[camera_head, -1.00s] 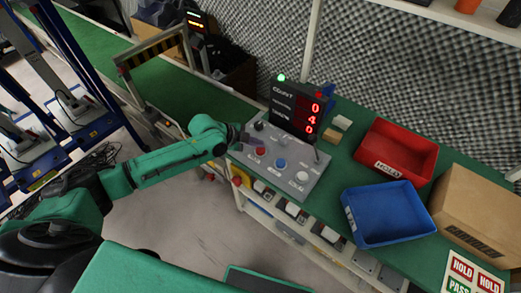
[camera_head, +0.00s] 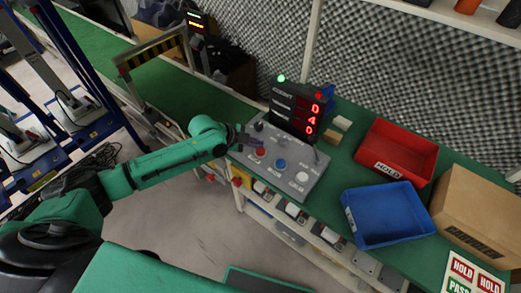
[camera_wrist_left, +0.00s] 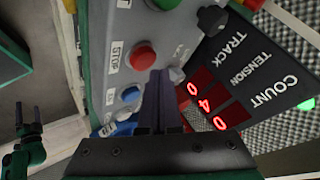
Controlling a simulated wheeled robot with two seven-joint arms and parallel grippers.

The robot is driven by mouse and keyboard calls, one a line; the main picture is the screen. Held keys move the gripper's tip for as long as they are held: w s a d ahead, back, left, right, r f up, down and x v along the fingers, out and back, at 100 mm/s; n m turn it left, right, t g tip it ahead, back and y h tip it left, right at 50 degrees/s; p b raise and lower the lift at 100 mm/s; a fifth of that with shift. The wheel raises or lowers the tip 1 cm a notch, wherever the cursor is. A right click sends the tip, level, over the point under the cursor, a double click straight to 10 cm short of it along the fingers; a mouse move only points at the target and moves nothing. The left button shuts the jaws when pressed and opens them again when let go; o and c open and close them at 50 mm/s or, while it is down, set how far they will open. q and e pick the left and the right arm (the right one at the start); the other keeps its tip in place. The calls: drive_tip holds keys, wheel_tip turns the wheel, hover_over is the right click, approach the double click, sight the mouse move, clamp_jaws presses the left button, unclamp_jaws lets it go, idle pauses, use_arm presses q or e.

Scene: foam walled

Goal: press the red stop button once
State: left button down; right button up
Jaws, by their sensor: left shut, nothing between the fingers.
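The red stop button (camera_head: 260,151) sits on a grey control panel (camera_head: 262,172) on the green bench. In the left wrist view the red button (camera_wrist_left: 142,58) stands beside a STOP label. My left gripper (camera_head: 246,141) is over the panel's left part, close to the red button. Its dark fingers (camera_wrist_left: 160,74) are shut and empty, with tips just beside the button in the wrist view; whether they touch it I cannot tell. A small teal arm with a dark end (camera_wrist_left: 28,130), seemingly my right one, shows at the lower left of the wrist view.
A blue button (camera_head: 281,163) and a white button (camera_head: 302,176) sit right of the red one. A black display (camera_head: 295,110) reading 040 stands behind. A red tray (camera_head: 425,160), a blue tray (camera_head: 388,240) and a cardboard box (camera_head: 470,228) lie further right.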

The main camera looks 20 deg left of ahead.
sight(257, 151)
idle(0.6)
use_arm(q)
drive_tip(key=shift+f, duration=0.4)
drive_tip(key=shift+f+b, duration=0.55)
drive_tip(key=shift+b, duration=0.1)
idle(0.3)
drive_tip(key=shift+r, duration=0.1)
drive_tip(key=shift+r+p, duration=0.85)
wheel_tip(257, 151, up, 5)
drive_tip(key=p, duration=0.4)
drive_tip(key=shift+r+p, duration=0.1)
drive_tip(key=shift+p, duration=0.25)
